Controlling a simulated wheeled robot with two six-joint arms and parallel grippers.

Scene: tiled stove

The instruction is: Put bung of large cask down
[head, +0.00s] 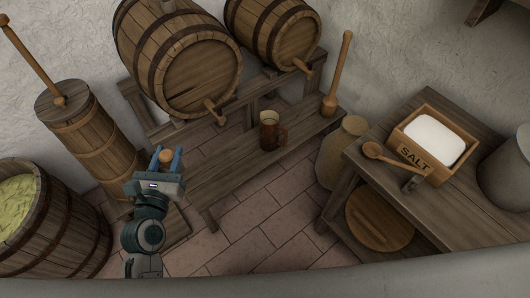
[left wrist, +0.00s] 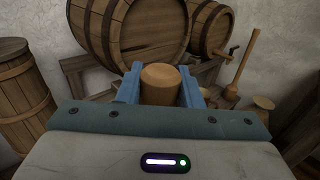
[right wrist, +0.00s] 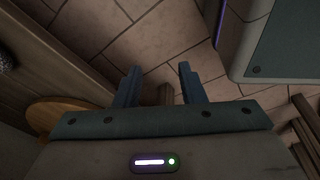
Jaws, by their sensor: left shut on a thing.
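The bung (head: 166,156) is a short round piece of light brown wood. My left gripper (head: 168,158) is shut on it and holds it in front of the large cask, over the left end of the low bench. In the left wrist view the bung (left wrist: 160,84) sits upright between the two blue fingers (left wrist: 160,90). The large cask (head: 185,65) lies on its side on a wooden stand, with a tap low on its front. My right gripper (right wrist: 160,85) shows only in the right wrist view; its fingers are apart and empty above the tiled floor.
The low bench (head: 215,170) carries a brown mug (head: 268,131) and a wooden masher (head: 332,95). A smaller cask (head: 285,35) lies to the right. A churn (head: 95,130) and an open barrel (head: 50,225) stand left. A table (head: 375,185) with a salt box (head: 435,175) stands right.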

